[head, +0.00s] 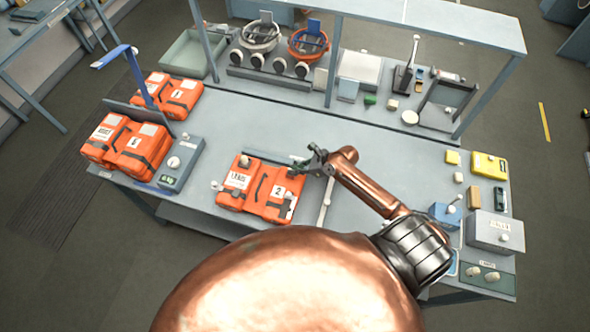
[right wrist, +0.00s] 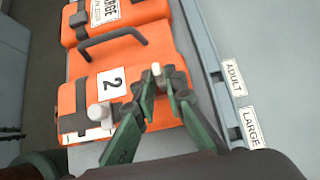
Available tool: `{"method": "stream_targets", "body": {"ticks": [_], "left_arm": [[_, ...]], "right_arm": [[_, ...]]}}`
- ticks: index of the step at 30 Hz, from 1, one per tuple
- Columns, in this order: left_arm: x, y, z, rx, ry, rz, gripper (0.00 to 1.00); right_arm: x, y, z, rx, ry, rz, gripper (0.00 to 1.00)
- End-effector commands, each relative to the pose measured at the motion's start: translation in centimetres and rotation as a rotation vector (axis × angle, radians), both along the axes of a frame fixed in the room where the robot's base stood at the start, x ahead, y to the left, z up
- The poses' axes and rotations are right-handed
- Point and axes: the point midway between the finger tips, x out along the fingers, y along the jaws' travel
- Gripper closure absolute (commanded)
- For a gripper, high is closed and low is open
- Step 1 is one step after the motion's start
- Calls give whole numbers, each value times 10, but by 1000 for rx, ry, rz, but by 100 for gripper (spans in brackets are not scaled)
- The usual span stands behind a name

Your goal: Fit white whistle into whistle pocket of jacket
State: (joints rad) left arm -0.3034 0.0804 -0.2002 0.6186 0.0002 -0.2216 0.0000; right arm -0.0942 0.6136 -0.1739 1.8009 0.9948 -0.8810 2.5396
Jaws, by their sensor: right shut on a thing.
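The orange jacket (head: 262,190) lies flat on the workbench, with a "LARGE" label and a "2" label; it also shows in the right wrist view (right wrist: 140,55). My right gripper (head: 303,166) is over the jacket's back right corner. In the right wrist view its fingers (right wrist: 160,84) are shut on a small white piece, the white whistle (right wrist: 157,70), whose rounded top shows between the tips. Most of the whistle is hidden by the fingers. I cannot make out the whistle pocket or whether the whistle touches it. My left gripper is not in view.
A white cylinder (right wrist: 98,117) stands on the jacket's front right part. More orange jackets (head: 130,145) lie at the left beside a grey-blue box (head: 182,162). A shelf (head: 430,22) spans the back. Small boxes (head: 490,165) stand at the right. The bench middle behind the jacket is clear.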

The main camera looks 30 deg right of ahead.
Motion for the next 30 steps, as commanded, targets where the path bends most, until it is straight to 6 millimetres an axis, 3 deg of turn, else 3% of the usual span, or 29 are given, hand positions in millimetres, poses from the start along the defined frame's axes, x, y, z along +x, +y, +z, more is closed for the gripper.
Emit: {"method": "stream_targets", "body": {"ticks": [5,6,14,18,23,30], "left_arm": [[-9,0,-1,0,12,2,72],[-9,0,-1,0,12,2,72],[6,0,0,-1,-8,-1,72],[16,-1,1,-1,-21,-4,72],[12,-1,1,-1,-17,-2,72],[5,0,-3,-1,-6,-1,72]], "right_arm": [[-1,1,-2,1,2,1,100],[-1,1,-2,0,3,1,88],[-1,1,-2,0,2,0,72],[-1,1,-2,0,2,0,72],[-2,-1,0,0,1,1,72],[-21,-16,22,-1,2,0,72]]}}
